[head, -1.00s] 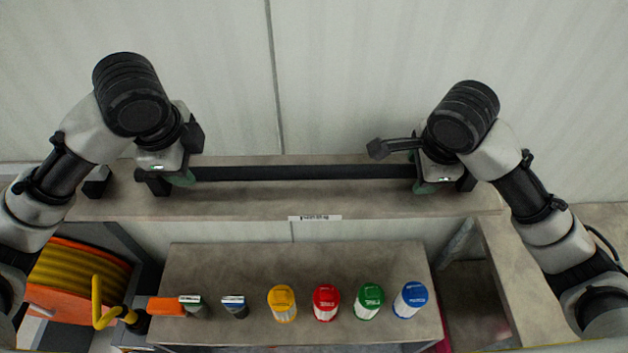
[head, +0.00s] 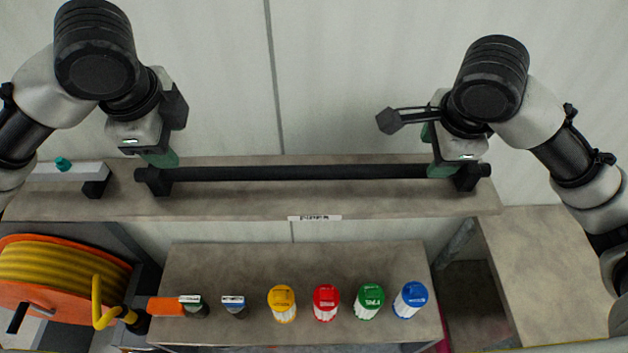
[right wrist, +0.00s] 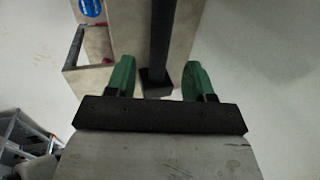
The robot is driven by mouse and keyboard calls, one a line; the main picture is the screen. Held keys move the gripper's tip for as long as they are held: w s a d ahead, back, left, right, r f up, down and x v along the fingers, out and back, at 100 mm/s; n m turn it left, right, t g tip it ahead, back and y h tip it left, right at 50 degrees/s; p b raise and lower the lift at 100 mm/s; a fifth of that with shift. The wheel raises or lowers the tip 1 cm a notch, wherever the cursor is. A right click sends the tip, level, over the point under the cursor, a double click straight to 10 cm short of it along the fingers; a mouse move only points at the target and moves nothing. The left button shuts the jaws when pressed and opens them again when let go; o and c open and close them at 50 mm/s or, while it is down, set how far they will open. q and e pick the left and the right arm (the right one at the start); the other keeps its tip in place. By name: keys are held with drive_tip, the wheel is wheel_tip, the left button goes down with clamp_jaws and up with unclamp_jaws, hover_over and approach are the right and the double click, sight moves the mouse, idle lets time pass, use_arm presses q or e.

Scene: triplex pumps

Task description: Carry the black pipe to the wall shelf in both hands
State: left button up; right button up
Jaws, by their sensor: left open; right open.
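The black pipe (head: 300,173) lies level along the wall shelf (head: 255,203), its ends on black rests at left (head: 160,182) and right (head: 467,178). My left gripper (head: 160,160) is open above the pipe's left end. The left fingertips are partly hidden.
Below the shelf, a lower bench (head: 215,262) carries yellow, red, green and blue capped containers (head: 326,303). An orange reel with yellow hose (head: 60,275) stands at lower left. A grey bar with a teal knob (head: 62,165) sits at the shelf's left end. The wall behind is bare.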

drive_tip(key=v, duration=0.5)
idle(0.6)
